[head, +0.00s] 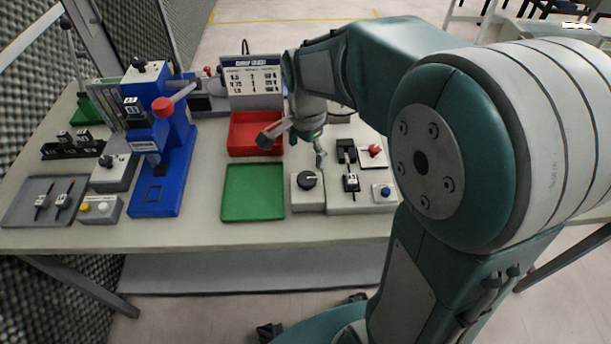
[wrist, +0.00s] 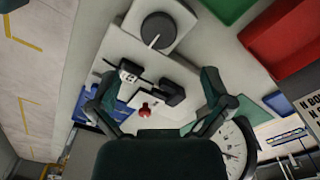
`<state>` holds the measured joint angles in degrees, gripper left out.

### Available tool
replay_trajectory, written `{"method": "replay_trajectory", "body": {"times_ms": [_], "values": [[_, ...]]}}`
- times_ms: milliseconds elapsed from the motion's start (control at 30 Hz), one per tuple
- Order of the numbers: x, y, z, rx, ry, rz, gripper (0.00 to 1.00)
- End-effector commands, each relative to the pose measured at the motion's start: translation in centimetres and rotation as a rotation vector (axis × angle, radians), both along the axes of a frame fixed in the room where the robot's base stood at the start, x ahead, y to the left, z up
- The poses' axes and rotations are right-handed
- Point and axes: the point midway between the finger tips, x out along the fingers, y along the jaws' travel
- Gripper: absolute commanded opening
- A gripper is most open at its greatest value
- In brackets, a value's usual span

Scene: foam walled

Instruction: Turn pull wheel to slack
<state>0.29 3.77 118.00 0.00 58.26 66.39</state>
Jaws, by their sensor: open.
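A black round wheel (head: 306,180) with a white pointer mark sits on a light grey box, right of the green tray. No readable label shows that it is the pull wheel. It also shows at the top of the wrist view (wrist: 157,30), with its mark towards the bottom of the picture. My gripper (head: 294,149) is open and empty above the bench, near the wheel and apart from it. In the wrist view my gripper's fingers (wrist: 159,75) are spread wide, with the wheel beyond their tips.
A green tray (head: 253,192) and a red tray (head: 240,134) lie left of the wheel. A panel with a red knob (head: 375,151) and a blue button (head: 385,191) is to its right. A blue press (head: 170,165) and a knobbed grey box (head: 116,172) stand further left.

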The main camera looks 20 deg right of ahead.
Motion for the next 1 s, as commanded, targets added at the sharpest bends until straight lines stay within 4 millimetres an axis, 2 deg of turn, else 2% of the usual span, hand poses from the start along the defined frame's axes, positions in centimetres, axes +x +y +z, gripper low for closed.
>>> {"method": "replay_trajectory", "body": {"times_ms": [200,433,600,867,967,1000], "values": [[-0.2,0.0,-4.2,0.000,0.005,0.002,1.00],[-0.1,0.0,-7.9,0.001,0.004,0.003,1.00],[-0.1,0.0,-9.0,0.000,0.000,0.003,1.00],[-0.1,0.0,-9.2,0.000,-0.001,0.003,1.00],[-0.1,0.0,-9.1,0.000,-0.001,0.003,0.60],[-0.1,0.0,-9.1,0.000,-0.001,0.003,0.42]]}}
